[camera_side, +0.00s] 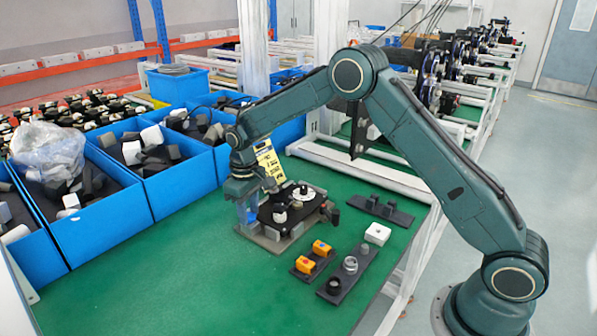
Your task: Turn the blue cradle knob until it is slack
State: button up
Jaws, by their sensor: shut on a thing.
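My gripper (246,212) points down at the left side of a dark fixture on a grey base plate (262,239). A small blue part, which looks like the blue cradle knob (247,214), shows between its fingertips, and the gripper is shut on it. The fingers hide much of the knob, so I cannot tell how far it is turned. The fixture's dark top plate (302,214) carries a white disc (303,194) with a black knob, and a small pale round part. A dark red-tipped knob (330,212) sticks out at its right.
Blue bins (103,232) of dark and white parts stand close at left. Black strips with orange-yellow switches (312,256) and rings (349,265) lie in front right. A white block (377,233) and a black bracket (381,210) lie to the right. The front green tabletop (210,285) is clear.

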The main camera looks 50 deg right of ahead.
aim_at(249, 215)
jog(key=shift+n, duration=0.4)
jog(key=o, duration=0.9)
jog(key=shift+r, duration=0.1)
jog(key=shift+r, duration=2.45)
